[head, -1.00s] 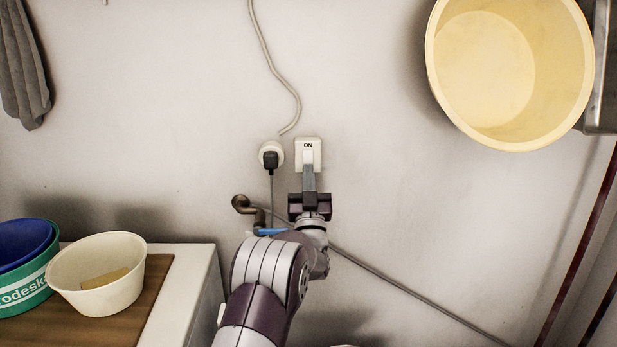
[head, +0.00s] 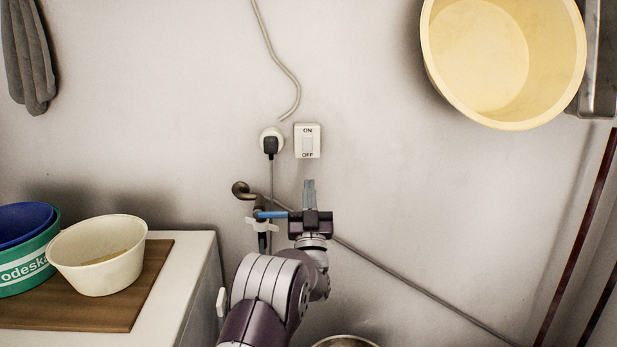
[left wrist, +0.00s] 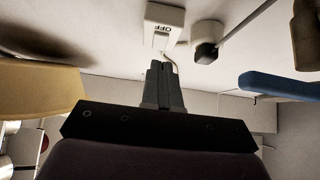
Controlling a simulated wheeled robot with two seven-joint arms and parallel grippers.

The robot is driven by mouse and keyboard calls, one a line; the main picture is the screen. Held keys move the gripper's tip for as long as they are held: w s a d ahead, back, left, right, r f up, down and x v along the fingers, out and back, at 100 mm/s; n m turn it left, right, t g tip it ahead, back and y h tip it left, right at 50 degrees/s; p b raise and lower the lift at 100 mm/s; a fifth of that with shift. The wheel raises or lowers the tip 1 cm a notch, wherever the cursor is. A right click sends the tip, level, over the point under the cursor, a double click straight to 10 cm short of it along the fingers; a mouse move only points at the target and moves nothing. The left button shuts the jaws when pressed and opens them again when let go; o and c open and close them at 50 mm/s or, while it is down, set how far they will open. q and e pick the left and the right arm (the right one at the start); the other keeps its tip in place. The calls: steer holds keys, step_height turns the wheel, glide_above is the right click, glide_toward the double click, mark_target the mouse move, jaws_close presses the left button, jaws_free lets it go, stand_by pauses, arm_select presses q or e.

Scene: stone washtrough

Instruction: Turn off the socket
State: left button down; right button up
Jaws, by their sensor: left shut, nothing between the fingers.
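The socket switch (head: 307,141) is a white wall plate with ON at the top and OFF at the bottom. A round socket with a black plug (head: 270,146) sits just left of the switch. My right gripper is not in view.
A brown tap (head: 243,190) with a blue handle (head: 271,214) is left of my gripper. A yellow basin (head: 553,65) hangs at upper right. A white bowl (head: 72,262) and a green tub (head: 22,275) stand at left. The wall around the switch is mostly clear.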

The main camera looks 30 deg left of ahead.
arm_select(q)
steer(key=shift+s+d+f, duration=0.25)
steer(key=shift+s+f, duration=0.15)
steer(key=shift+f, duration=0.25)
steer(key=shift+s+d+f, duration=0.25)
steer(key=shift+s+f, duration=0.2)
steer(key=shift+f, duration=0.25)
steer(key=shift+s+d+f, duration=0.25)
steer(key=shift+s+f, duration=0.15)
steer(key=shift+f, duration=0.25)
